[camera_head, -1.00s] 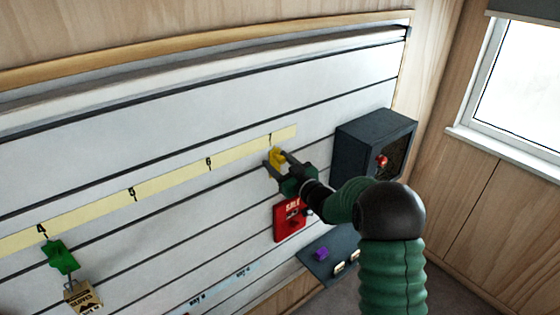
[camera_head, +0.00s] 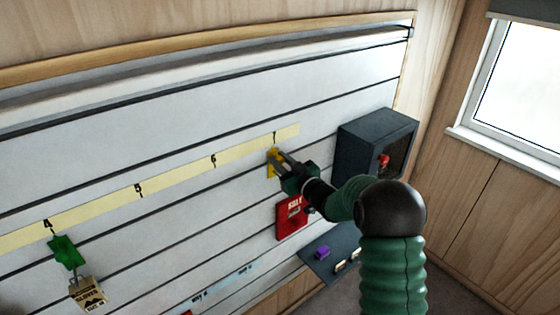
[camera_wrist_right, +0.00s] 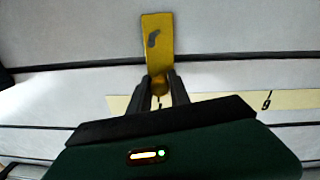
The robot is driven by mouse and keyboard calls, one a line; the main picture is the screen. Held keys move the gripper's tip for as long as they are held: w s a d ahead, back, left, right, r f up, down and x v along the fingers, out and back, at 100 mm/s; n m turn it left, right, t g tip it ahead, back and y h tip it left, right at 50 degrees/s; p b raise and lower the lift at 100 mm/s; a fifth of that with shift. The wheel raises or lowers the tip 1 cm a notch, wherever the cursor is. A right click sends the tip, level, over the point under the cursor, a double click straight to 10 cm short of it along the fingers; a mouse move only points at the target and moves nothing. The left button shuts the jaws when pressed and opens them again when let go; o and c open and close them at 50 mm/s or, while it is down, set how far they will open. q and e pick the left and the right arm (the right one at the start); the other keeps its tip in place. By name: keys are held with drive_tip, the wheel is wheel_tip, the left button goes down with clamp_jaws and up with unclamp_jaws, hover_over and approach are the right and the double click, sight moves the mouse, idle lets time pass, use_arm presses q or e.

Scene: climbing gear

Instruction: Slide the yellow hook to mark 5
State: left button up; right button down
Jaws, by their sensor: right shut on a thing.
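The yellow hook (camera_head: 271,160) sits on the slatted wall just below mark 7 (camera_head: 274,136) of the pale yellow number strip (camera_head: 175,177). Mark 5 (camera_head: 138,189) is well to its left, with mark 6 (camera_head: 213,160) between. My right gripper (camera_head: 279,161) is shut on the hook's protruding part. In the right wrist view the hook's yellow plate (camera_wrist_right: 157,35) stands against the wall, its near end between my right gripper's fingers (camera_wrist_right: 160,84). My left gripper is not in view.
A green hook (camera_head: 65,251) with a hanging tag (camera_head: 88,294) is below mark 4. A red sign (camera_head: 291,217) is below my right gripper. A dark box (camera_head: 364,146) is to the right. The wall under marks 5 and 6 is clear.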

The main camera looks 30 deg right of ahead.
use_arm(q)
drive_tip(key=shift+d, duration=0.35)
use_arm(e)
drive_tip(key=shift+d+f, duration=0.35)
drive_tip(key=shift+d, duration=0.1)
